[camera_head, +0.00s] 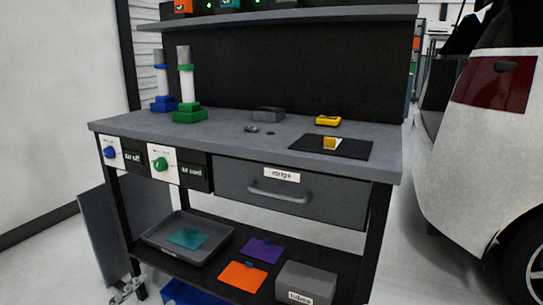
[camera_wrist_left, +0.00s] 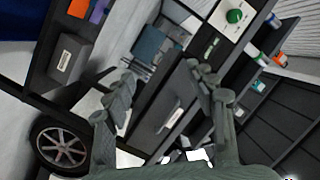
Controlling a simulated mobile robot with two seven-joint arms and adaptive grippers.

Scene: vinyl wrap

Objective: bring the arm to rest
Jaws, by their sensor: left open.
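My left gripper (camera_wrist_left: 163,90) shows in the left wrist view with its two grey fingers spread wide apart and nothing between them. Behind it the workbench appears tilted, some distance beyond the fingers. In the head view a small grey jointed piece (camera_head: 127,290) shows at the lower left, in front of a bench leg; I cannot tell for sure that it is my gripper. The workbench (camera_head: 225,140) stands ahead with its drawer (camera_head: 290,192) shut. My right gripper is in neither view.
The benchtop holds a blue stand (camera_head: 163,103), a green stand (camera_head: 188,113), a yellow item (camera_head: 328,121) and a black mat (camera_head: 350,148). The lower shelf holds a grey tray (camera_head: 160,240), coloured sheets and a grey box (camera_head: 305,282). A white car (camera_head: 485,140) is at right.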

